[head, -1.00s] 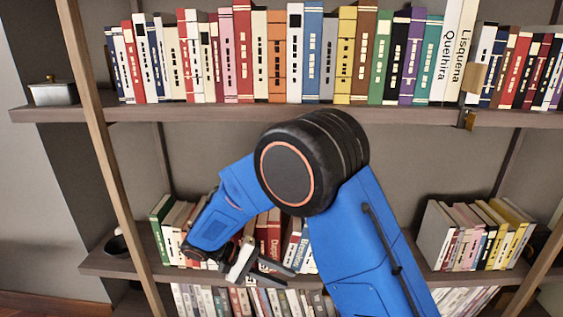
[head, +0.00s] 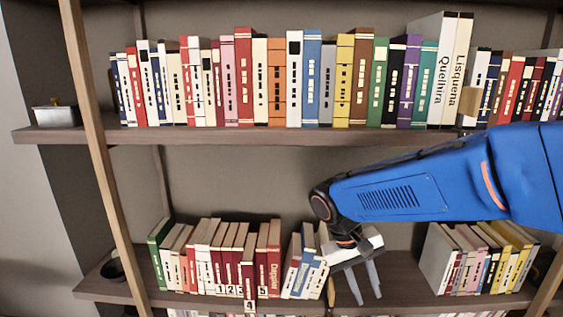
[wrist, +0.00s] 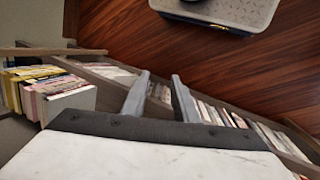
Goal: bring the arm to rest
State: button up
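My gripper (head: 364,299) hangs pointing down in front of the lower shelf, right of the middle. Its two grey fingers are apart and nothing is between them. The wrist view also shows both fingers of my gripper (wrist: 160,78) spread and empty, with the floor and a lower row of books beyond. My blue arm comes in from the right edge of the head view and hides part of the space under the upper shelf.
Numbered dark red books (head: 230,268) stand left of my gripper; one sits lower and further out. Leaning books (head: 302,265) are close by. A book group (head: 480,258) stands right. The upper shelf (head: 250,138) runs above. A grey box (wrist: 220,12) is on the floor.

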jog(key=s+d+r+t+y, duration=0.1)
jog(key=s+d+t+y, duration=0.1)
jog(key=s, duration=0.4)
jog(key=s+d+r+m+t+y, duration=0.1)
jog(key=s+d+r+t+y, duration=0.1)
jog(key=s+d+t, duration=0.2)
jog(key=s+d, duration=0.3)
jog(key=shift+r, duration=0.2)
